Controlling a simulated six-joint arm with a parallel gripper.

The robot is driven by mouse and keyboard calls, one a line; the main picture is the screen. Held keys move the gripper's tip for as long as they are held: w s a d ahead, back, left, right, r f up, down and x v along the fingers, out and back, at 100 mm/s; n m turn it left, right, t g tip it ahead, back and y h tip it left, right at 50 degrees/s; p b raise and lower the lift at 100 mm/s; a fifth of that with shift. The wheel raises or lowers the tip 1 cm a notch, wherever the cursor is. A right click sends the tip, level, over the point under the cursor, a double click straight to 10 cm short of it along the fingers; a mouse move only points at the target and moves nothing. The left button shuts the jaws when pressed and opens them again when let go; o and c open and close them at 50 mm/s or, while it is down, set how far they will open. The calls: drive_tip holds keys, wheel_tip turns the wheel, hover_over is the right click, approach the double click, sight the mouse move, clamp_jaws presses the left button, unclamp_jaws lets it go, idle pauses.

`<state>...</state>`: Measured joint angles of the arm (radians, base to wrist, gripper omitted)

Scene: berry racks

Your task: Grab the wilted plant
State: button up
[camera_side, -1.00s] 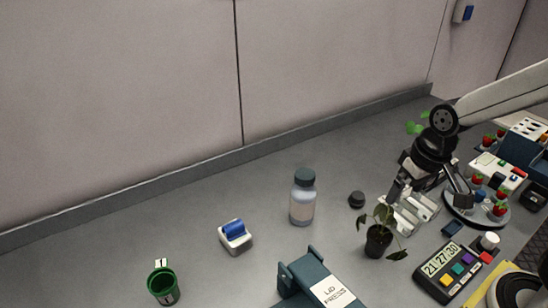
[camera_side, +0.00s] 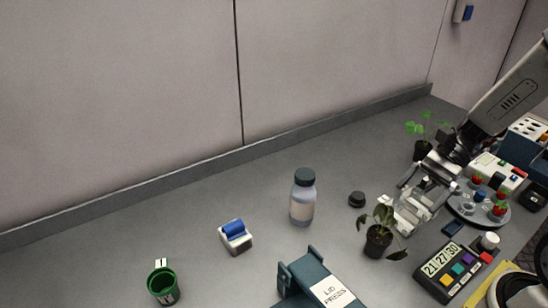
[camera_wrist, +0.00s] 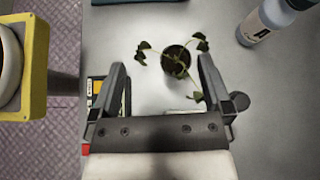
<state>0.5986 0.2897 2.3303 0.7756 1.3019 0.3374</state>
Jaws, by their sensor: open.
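The wilted plant (camera_side: 378,238) stands upright in a small black pot on the grey bench, its dark leaves drooping over the sides. In the wrist view the wilted plant (camera_wrist: 176,62) lies ahead of the jaws, toward the right finger, with one leaf hanging near that fingertip. My gripper (camera_side: 405,203) is open and empty, just behind and right of the plant in the side view. In the wrist view my gripper (camera_wrist: 162,72) has its fingers spread wide. A second plant with bright green leaves (camera_side: 418,130) stands farther back in a dark pot.
A bottle (camera_side: 303,197) and a black cap (camera_side: 356,199) stand left of the plant. The bench at left is mostly open.

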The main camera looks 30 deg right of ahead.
drive_tip(key=w+d+r+m+t+y, duration=0.1)
drive_tip(key=d+m+t+y, duration=0.1)
drive_tip(key=m, duration=0.1)
approach(384, 233)
drive_tip(key=x, duration=0.3)
drive_tip(key=shift+a+f, duration=0.1)
drive_tip(key=shift+f, duration=0.3)
drive_tip(key=shift+x, duration=3.85)
drive_tip(key=shift+a+r, duration=0.1)
drive_tip(key=shift+r, duration=0.05)
drive_tip(key=c, duration=1.1)
drive_tip(key=shift+r, duration=0.15)
drive_tip(key=shift+r, duration=4.85)
